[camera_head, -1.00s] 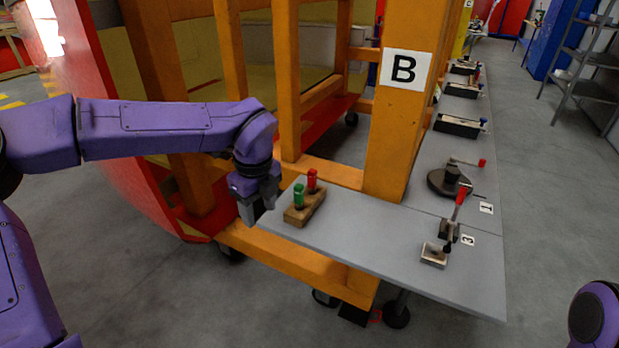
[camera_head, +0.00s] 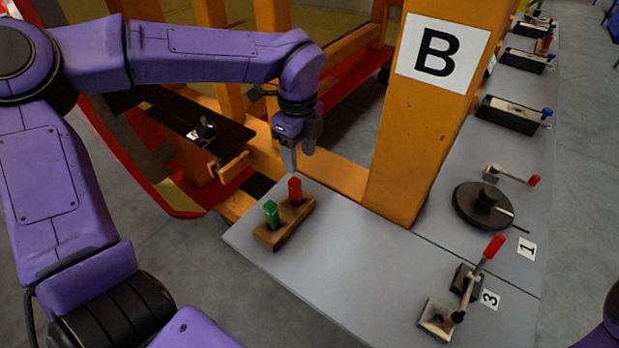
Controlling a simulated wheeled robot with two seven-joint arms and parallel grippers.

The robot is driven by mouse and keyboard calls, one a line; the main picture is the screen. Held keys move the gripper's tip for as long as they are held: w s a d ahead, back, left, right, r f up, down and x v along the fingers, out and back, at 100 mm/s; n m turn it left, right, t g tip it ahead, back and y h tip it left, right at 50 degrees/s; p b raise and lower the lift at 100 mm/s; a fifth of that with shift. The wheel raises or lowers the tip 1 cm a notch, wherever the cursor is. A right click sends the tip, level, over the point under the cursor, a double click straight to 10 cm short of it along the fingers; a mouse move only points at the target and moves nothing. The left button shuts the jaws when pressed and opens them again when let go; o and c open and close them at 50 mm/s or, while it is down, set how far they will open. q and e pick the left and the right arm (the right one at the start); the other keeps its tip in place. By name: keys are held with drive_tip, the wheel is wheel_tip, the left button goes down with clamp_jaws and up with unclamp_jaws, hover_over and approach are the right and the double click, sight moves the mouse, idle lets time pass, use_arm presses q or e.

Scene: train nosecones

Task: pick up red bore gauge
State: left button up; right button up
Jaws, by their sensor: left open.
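The red bore gauge (camera_head: 295,191) stands upright in a brown wooden block (camera_head: 272,238) on the grey table. A green gauge (camera_head: 271,214) stands beside it in the same block, nearer the camera. My left gripper (camera_head: 297,158) points down just above the red gauge, apart from it. Its jaws are open and hold nothing. The lower part of the red gauge is hidden in the block. My right gripper is not in view.
The grey table (camera_head: 350,262) is clear between the block and a red-handled lever tool (camera_head: 468,280). A round black fixture (camera_head: 484,206) stands further right. An orange post (camera_head: 425,120) with a B sign rises behind the table.

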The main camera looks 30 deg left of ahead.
sight(295, 190)
use_arm(q)
drive_tip(key=s+f, duration=0.1)
drive_tip(key=f, duration=0.1)
drive_tip(key=s+f+p, duration=0.1)
drive_tip(key=f, duration=0.1)
drive_tip(key=shift+s+a+f, duration=0.15)
drive_tip(key=shift+s, duration=0.05)
drive_tip(key=f, duration=0.1)
drive_tip(key=f+p, duration=0.1)
drive_tip(key=f, duration=0.1)
drive_tip(key=f+p, duration=0.1)
drive_tip(key=shift+w+f, duration=0.3)
drive_tip(key=shift+f, duration=0.45)
drive_tip(key=shift+s, duration=0.25)
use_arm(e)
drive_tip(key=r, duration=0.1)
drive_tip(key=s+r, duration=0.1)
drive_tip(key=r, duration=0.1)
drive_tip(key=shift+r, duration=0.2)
use_arm(q)
drive_tip(key=shift+c, duration=1.2)
clamp_jaws()
